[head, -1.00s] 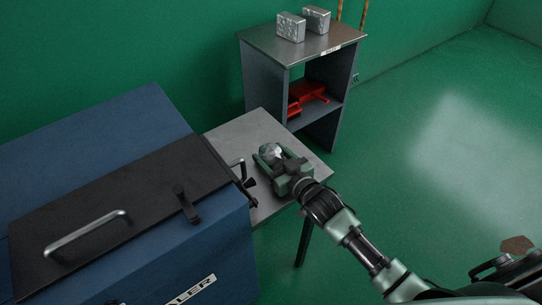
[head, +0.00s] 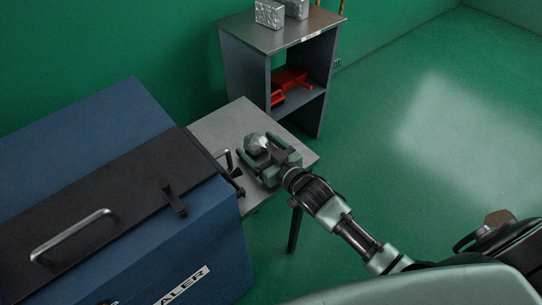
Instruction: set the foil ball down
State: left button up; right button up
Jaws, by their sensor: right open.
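The foil ball (head: 257,144) is a crumpled silver lump over the grey side table (head: 217,124). My right gripper (head: 258,150) reaches in from the lower right, low over the table, with its green fingers open on either side of the ball. I cannot tell whether the ball touches a finger, and its underside is hidden. My left gripper is not in view.
The blue box (head: 85,130) with a black lid and silver handle stands left of the table. A grey-topped cabinet (head: 290,28) behind bears foil-coloured blocks (head: 269,14) and holds red items (head: 291,80). The floor at right is clear.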

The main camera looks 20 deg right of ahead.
aim_at(265, 148)
jog(key=v, duration=1)
jog(key=shift+f, duration=0.1)
jog(key=shift+s+d, duration=0.15)
jog(key=shift+s, duration=0.1)
jog(key=c, duration=0.3)
jog(key=shift+r+y, duration=0.3)
jog(key=shift+r, duration=0.1)
jog(key=shift+c, duration=0.3)
jog(key=shift+w+a+r+n+g+y+p, duration=0.3)
jog(key=shift+w+r+n+g+p, duration=0.1)
jog(key=shift+w+n+p, duration=0.1)
jog(key=shift+w+a+r+n+g+y+p, duration=0.2)
jog(key=shift+w+r+n+g+y+p, duration=0.1)
jog(key=shift+w+n+g+p, duration=0.15)
jog(key=shift+w+d+f+n+g+p, duration=0.1)
jog(key=shift+w+d+n+g+p, duration=0.4)
jog(key=shift+w+g, duration=0.2)
jog(key=shift+w+d+f+g, duration=0.2)
jog(key=shift+d+g, duration=0.15)
jog(key=shift+d, duration=0.1)
jog(key=shift+p+x, duration=0.4)
jog(key=shift+x, duration=3.3)
